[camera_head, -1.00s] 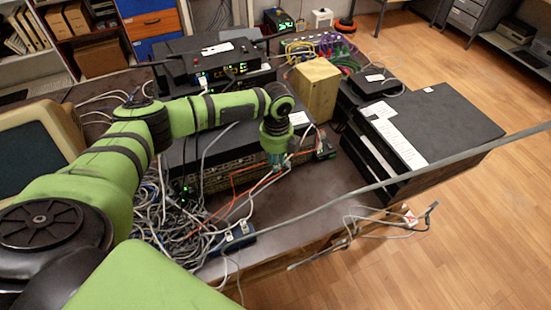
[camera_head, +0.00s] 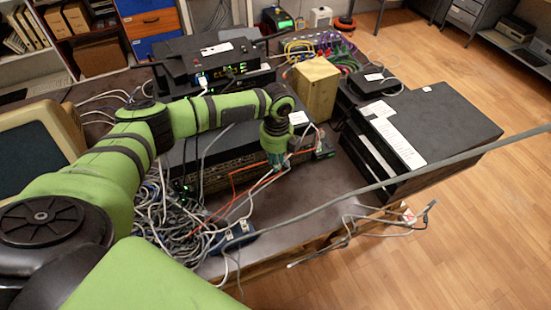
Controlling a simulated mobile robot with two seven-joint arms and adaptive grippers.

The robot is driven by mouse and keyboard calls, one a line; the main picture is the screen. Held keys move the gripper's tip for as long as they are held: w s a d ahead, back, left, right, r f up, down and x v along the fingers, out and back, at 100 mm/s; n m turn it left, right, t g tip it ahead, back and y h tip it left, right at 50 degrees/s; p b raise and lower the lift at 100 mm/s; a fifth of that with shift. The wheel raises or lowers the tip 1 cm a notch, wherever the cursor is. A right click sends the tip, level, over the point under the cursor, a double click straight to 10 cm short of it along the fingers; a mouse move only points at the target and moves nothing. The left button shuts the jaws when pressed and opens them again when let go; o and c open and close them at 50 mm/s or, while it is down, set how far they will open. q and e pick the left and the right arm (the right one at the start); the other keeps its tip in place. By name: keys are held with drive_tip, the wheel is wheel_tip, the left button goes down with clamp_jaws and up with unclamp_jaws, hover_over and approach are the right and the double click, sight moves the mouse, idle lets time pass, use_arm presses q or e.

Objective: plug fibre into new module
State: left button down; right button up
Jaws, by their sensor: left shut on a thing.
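My left arm reaches in from the left, and its green and dark gripper (camera_head: 279,162) points down at the front edge of a black rack device (camera_head: 215,182). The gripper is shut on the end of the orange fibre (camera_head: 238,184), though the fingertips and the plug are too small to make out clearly. The fibre runs from there to the left and down towards a heap of cables. The new module cannot be told apart from the device's front ports, and the gripper partly hides that front. My right gripper is out of view.
A heap of grey cables (camera_head: 175,222) lies on the table at left. A cardboard box (camera_head: 315,88) stands behind the gripper. A black case with paper labels (camera_head: 440,125) stands at right. A grey cable (camera_head: 350,192) crosses the foreground. Some tabletop (camera_head: 300,205) in front is bare.

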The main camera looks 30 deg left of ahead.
use_arm(q)
drive_tip(key=shift+w+a, duration=0.1)
drive_tip(key=shift+w, duration=0.1)
drive_tip(key=c, duration=1.1)
unclamp_jaws()
drive_tip(key=shift+r, duration=0.1)
drive_tip(key=shift+o, duration=0.3)
drive_tip(key=shift+w, duration=0.1)
wheel_tip(320, 180, up, 12)
